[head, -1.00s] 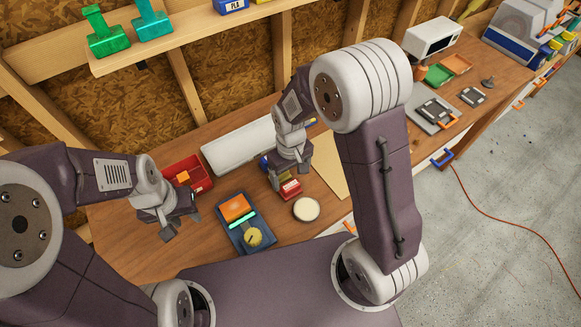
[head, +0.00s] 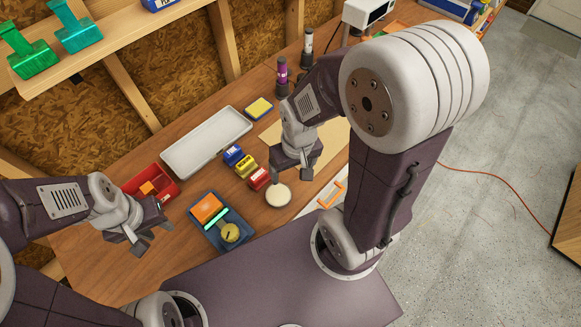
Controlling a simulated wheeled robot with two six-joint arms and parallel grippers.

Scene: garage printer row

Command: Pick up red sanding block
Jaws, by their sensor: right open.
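The red sanding block (head: 259,179) lies on the wooden bench at the near end of a short row. A yellow block (head: 246,166) and a blue block (head: 233,155) sit behind it in the same row. My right gripper (head: 290,174) is open and empty, just to the right of the red block and above the bench, apart from it. My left gripper (head: 144,240) looks open and empty, at the left between the red bin and the blue tray.
A round cream disc (head: 278,195) lies near the red block. A blue tray (head: 221,240) holds an orange block and a yellow round item. A red bin (head: 158,171), a long grey tray (head: 205,142), a yellow-and-blue pad (head: 260,108) and bottles (head: 282,72) stand around.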

